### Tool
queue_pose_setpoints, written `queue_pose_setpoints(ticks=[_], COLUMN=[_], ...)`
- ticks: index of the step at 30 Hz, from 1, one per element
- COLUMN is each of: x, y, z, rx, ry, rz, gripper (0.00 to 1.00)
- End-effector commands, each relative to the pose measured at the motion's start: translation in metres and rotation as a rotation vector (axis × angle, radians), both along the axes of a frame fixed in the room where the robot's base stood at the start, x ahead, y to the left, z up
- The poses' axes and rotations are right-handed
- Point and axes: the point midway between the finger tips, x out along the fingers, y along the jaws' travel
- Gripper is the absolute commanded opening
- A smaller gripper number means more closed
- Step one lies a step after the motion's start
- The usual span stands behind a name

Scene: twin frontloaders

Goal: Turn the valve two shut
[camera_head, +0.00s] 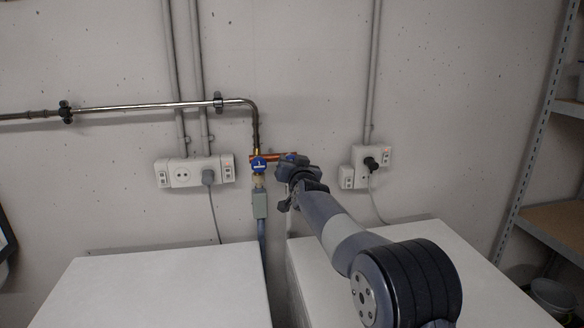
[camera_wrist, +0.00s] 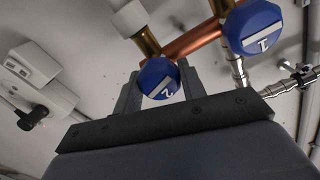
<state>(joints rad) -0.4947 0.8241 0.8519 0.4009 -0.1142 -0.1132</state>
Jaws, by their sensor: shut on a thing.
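The blue knob of valve two (camera_wrist: 158,79), marked "2", sits between the two grey fingers of my gripper (camera_wrist: 160,82) in the wrist view. My gripper is shut on this knob. In the head view my gripper (camera_head: 291,172) is at the wall pipes and hides most of valve two; a bit of its blue (camera_head: 290,156) shows. The blue knob of valve one (camera_wrist: 253,28), marked "1", is to the right in the wrist view, apart from my fingers. In the head view valve one (camera_head: 258,164) is just left of my gripper. A copper pipe (camera_wrist: 195,40) joins the two valves.
Two white machine tops (camera_head: 165,285) stand below the valves with a narrow gap between them. Wall sockets with plugs are left (camera_head: 185,173) and right (camera_head: 364,165) of the valves. A metal pipe (camera_head: 150,106) runs left along the wall. A shelf rack (camera_head: 540,130) stands far right.

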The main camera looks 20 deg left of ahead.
Motion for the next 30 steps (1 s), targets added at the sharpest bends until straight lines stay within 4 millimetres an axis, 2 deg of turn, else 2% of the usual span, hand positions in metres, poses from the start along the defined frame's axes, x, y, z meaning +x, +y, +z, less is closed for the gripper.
queue_pose_setpoints(ticks=[13, 30], x=[0.0002, 0.0002], y=[-0.0005, -0.0005], z=[-0.0018, -0.0014], rx=[0.225, 0.265], ry=[0.111, 0.130], rz=[0.000, 0.000], gripper=[0.16, 0.16])
